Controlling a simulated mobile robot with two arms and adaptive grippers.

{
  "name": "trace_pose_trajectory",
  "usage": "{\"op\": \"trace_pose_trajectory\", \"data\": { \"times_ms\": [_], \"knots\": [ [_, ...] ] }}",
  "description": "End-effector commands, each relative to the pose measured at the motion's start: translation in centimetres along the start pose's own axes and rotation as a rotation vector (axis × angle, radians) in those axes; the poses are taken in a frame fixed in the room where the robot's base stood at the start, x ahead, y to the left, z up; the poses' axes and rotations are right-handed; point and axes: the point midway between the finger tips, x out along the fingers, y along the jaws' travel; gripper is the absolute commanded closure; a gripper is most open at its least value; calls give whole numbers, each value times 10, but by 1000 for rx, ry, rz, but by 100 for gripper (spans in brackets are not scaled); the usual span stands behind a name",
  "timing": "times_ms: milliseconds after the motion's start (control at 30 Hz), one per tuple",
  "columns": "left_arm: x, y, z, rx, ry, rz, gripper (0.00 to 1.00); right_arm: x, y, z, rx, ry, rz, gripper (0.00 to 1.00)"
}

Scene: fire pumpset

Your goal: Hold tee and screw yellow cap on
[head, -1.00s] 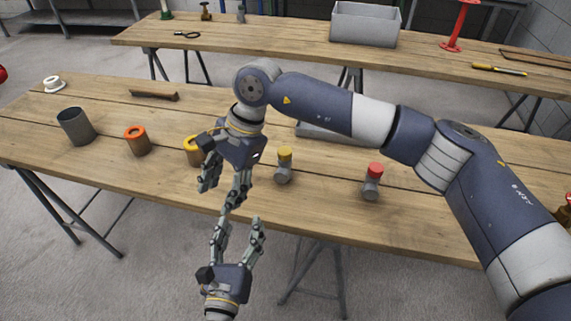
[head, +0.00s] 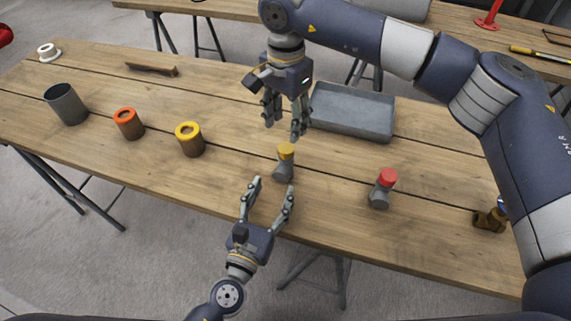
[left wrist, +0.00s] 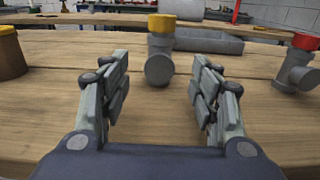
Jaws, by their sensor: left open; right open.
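The grey tee (head: 283,171) stands upright on the near bench with the yellow cap (head: 286,149) on its top. In the left wrist view the tee (left wrist: 159,68) shows its round side branch toward me, and the yellow cap (left wrist: 162,23) sits above it. My left gripper (head: 269,187) is open in front of the tee, its fingers pointing at it from the bench's near edge; the tee lies between and beyond the fingertips (left wrist: 160,92). My right gripper (head: 284,130) is open, pointing down, above and just behind the yellow cap. Neither gripper visibly holds anything.
A second tee with a red cap (head: 386,180) stands to the right, near a brass fitting (head: 490,219). A grey tray (head: 352,112) lies behind. To the left stand a yellow-ringed cup (head: 190,140), an orange-ringed cup (head: 128,124) and a grey cylinder (head: 66,104).

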Motion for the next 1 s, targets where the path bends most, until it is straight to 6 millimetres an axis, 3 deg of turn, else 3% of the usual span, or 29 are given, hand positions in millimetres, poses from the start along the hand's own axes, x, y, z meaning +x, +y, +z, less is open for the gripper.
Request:
{"op": "trace_pose_trajectory", "data": {
  "times_ms": [600,1000],
  "knots": [
    [94,1,1,-2,-2,2,43,0,0,0,0,-1,-1,52],
    [106,0,0,-1,-1,1,43,0,0,0,0,-1,-1,52]
  ]
}}
